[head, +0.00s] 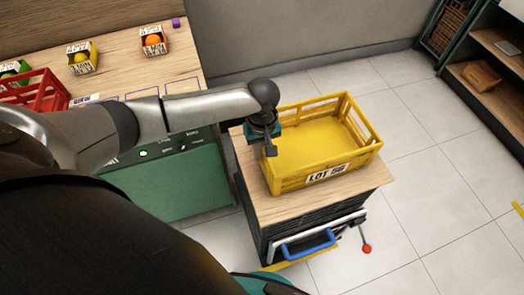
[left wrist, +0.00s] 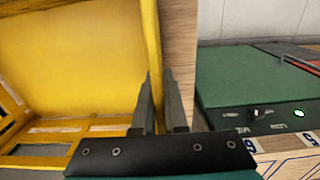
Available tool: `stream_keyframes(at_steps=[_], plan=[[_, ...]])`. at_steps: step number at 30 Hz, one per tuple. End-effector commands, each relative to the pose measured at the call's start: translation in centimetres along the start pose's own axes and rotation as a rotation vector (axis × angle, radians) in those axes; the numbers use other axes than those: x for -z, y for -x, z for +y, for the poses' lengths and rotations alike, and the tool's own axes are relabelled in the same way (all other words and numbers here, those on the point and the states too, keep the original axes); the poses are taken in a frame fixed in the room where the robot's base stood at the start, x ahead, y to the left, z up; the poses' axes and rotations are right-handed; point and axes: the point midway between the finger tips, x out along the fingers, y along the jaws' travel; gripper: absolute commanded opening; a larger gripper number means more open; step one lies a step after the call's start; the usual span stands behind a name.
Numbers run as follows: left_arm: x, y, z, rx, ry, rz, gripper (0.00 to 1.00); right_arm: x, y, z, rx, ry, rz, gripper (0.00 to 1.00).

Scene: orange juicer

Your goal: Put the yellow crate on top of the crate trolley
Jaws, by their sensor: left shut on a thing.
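The yellow crate (head: 312,148), labelled LOT 56, is upright and empty. It appears to rest on the wooden top (head: 262,203) of a dark unit with a blue handle (head: 306,243); I cannot tell for certain whether this unit is the crate trolley. My left gripper (head: 270,148) is at the crate's left side, shut on its wall. In the left wrist view, the two fingers (left wrist: 158,78) stand at the yellow wall of the crate (left wrist: 75,60). The crate's underside is hidden. My right gripper is not in view.
A green machine (head: 170,175) with a control panel stands left of the unit. A wooden table (head: 120,55) holds small fruit boxes (head: 153,41) and a red crate (head: 45,92). A red-knobbed lever (head: 366,248) sticks out at the front. Tiled floor (head: 440,185) is clear on the right, before dark shelves (head: 490,75).

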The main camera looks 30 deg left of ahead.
Motion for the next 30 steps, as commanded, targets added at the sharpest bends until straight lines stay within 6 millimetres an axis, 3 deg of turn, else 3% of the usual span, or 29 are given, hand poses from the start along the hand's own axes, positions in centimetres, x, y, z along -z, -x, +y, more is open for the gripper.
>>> stream_keyframes(at_steps=[2,3,10,20,23,30], plan=[[0.0,-0.2,0.1,-0.003,0.001,0.000,0.00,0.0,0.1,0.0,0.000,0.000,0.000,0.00],[0.0,-0.2,0.0,0.001,0.001,0.000,0.13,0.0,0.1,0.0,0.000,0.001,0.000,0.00],[0.0,-0.2,0.0,0.001,0.000,0.000,0.39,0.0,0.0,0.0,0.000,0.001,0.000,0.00],[0.0,0.1,0.0,0.000,0.000,0.000,0.40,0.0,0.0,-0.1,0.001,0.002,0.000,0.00],[0.0,1.4,0.0,0.000,0.000,-0.001,0.40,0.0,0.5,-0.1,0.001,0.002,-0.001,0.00],[0.1,6.7,0.1,-0.003,-0.001,0.001,0.40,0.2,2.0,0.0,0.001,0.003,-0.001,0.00]])
